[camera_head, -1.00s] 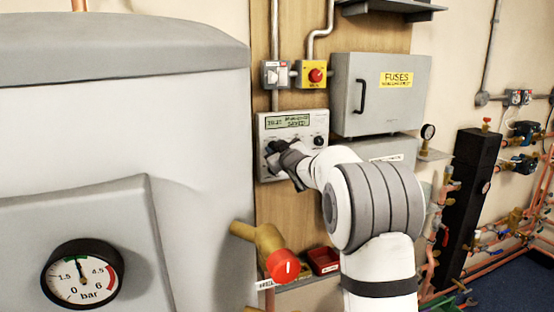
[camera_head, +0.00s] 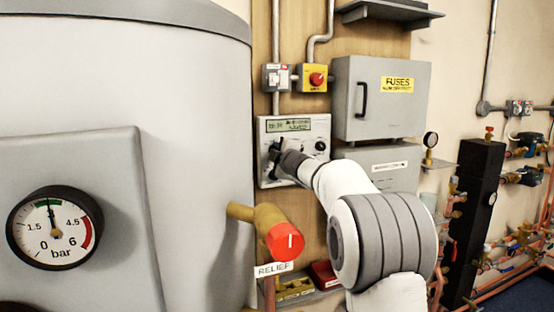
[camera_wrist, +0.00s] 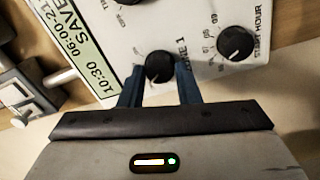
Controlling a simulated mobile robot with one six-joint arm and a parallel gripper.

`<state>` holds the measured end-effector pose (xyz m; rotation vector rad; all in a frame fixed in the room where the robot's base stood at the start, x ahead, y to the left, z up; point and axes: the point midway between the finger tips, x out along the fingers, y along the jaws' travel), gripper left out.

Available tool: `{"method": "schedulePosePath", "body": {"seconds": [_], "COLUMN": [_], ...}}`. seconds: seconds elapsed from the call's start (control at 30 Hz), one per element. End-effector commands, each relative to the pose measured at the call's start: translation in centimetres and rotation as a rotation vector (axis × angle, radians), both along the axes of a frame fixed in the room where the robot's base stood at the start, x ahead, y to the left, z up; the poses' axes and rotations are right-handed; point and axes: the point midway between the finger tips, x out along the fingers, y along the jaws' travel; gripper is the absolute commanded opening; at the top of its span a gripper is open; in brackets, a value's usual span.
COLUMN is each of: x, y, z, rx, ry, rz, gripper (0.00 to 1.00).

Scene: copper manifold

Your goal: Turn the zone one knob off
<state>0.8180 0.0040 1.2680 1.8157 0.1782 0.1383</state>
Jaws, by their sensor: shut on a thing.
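The white control panel (camera_head: 267,180) hangs on the wooden board, with a green display (camera_head: 289,126) at its top. In the wrist view, the black round zone one knob (camera_wrist: 160,66) sits beside the printed "ZONE 1" label on the tilted panel. My gripper (camera_wrist: 160,78) has its two blue fingers on either side of this knob and is shut on it. In the head view, my gripper (camera_head: 277,157) is at the left part of the panel and hides the knob. The knob's pointer position is not clear.
In the wrist view, a start hour knob (camera_wrist: 235,43) sits to the right. A red relief knob (camera_head: 286,241) juts out below; a grey tank (camera_head: 190,90) stands left.

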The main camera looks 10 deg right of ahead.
Motion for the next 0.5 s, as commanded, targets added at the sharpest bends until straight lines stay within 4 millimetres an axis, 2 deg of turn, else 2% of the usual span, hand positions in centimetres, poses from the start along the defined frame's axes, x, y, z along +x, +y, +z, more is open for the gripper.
{"method": "schedulePosePath", "body": {"seconds": [0.2, 0.5], "x": [0.0, 0.01], "y": [0.06, 0.02], "z": [-0.25, -0.2], "rx": [-0.138, -0.242], "ry": [-0.028, -0.047], "rz": [0.001, 0.001], "gripper": [0.07, 0.07]}}
